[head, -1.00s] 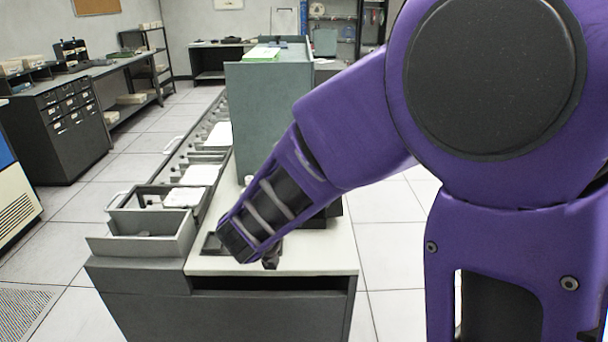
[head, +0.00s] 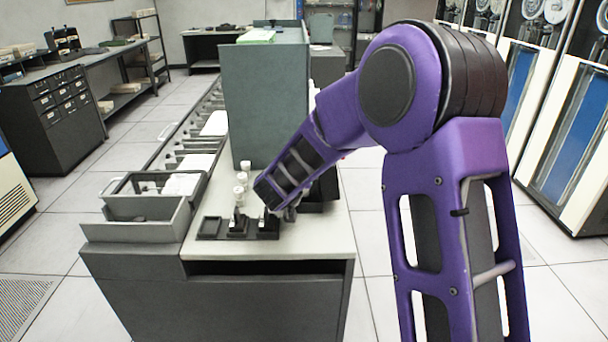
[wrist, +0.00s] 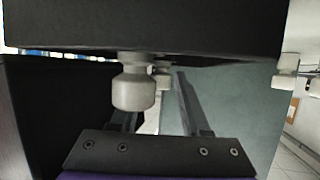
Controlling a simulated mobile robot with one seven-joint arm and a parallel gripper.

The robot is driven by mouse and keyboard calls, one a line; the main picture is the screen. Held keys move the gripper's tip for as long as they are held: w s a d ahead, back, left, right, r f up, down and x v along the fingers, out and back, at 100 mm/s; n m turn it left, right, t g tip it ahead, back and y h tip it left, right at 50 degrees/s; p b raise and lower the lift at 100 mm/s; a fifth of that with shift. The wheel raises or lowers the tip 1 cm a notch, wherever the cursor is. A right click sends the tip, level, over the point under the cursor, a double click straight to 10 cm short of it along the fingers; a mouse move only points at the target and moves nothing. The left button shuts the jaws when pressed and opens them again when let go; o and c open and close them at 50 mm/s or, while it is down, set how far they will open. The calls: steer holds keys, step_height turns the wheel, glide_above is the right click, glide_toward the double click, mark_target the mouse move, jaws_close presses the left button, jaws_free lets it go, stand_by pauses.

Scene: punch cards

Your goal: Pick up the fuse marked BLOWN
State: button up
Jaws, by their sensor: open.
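Several small pale cylinders, which look like fuses, stand on the white counter, one of them a white cylinder (head: 241,179) left of my arm in the head view. No marking is readable, so I cannot tell which is BLOWN. My gripper (head: 289,214) is low over the counter's right part, its fingers mostly hidden by my arm. In the wrist view my gripper (wrist: 158,82) is open. A pale knobbed piece (wrist: 133,90) shows by its left finger, with a smaller pale piece (wrist: 163,76) beyond, between the fingers. I see nothing clasped.
A black holder with compartments (head: 209,228) lies on the white counter (head: 312,245). A green cabinet (head: 262,110) stands behind. A grey open drawer (head: 133,230) is at the left. In the wrist view a dark block (wrist: 140,28) spans the top, close to the fingers.

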steer(key=shift+w, duration=0.1)
jaws_close()
steer(key=shift+r, duration=0.1)
stand_by(0.3)
